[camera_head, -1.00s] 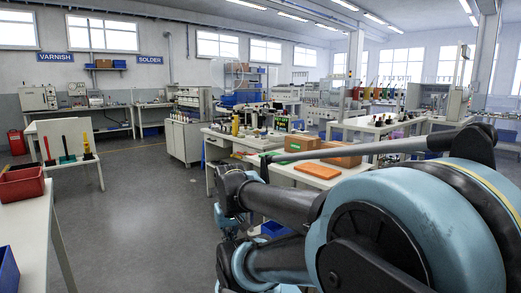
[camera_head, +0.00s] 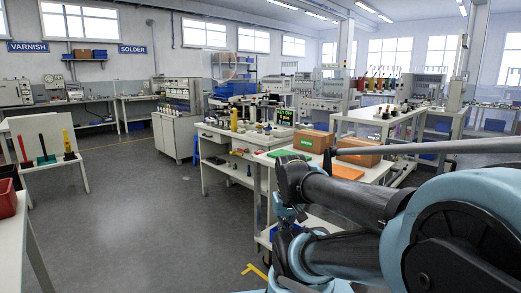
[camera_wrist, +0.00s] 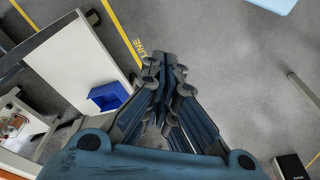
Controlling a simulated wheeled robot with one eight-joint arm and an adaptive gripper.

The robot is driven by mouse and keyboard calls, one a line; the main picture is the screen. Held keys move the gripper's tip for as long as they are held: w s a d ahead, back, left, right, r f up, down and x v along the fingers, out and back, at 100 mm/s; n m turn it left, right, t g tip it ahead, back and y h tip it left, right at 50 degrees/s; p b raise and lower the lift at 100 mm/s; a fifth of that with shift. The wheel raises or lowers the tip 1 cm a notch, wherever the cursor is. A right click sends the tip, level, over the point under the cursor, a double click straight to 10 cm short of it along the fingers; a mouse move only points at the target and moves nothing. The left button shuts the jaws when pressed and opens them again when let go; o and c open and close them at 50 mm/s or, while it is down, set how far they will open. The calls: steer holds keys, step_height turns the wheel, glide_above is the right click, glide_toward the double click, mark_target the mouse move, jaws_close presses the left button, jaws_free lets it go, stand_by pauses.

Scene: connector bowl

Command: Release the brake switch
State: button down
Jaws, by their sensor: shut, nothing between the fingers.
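I cannot make out a brake switch in either view. A white trolley (camera_head: 262,236) stands beyond my arm in the head view, with small dark wheels low down, too small to show any switch. In the wrist view, my gripper (camera_wrist: 163,60) points away over the grey floor, its fingers together and empty. A white shelf or cart top (camera_wrist: 75,65) lies to its left, apart from the fingers. In the head view my arm hides much of the trolley's right side, and I cannot clearly see the fingertips.
A blue bin (camera_wrist: 108,96) lies left of the gripper. A red tub (camera_head: 6,198) is at the left edge. Grey floor (camera_head: 150,215) is open at left centre.

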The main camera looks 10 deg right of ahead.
steer(key=w+a+r+n+t+y, duration=0.1)
steer(key=w+r, duration=0.5)
steer(key=w, duration=0.4)
steer(key=w+r+n+y, duration=0.1)
steer(key=w+r, duration=0.6)
steer(key=w, duration=0.3)
steer(key=w+a+r+n+t+y, duration=0.1)
steer(key=w+r, duration=0.5)
steer(key=w, duration=0.4)
steer(key=w+d+n+y, duration=0.1)
steer(key=w+d, duration=0.2)
steer(key=w, duration=0.9)
steer(key=w+d+n+t+y, duration=0.1)
steer(key=w+d, duration=0.2)
steer(key=w, duration=0.9)
steer(key=w+d+n+t+y, duration=0.1)
steer(key=w+d, duration=0.2)
steer(key=w, duration=0.8)
steer(key=shift+w, duration=0.4)
steer(key=shift+a, duration=0.1)
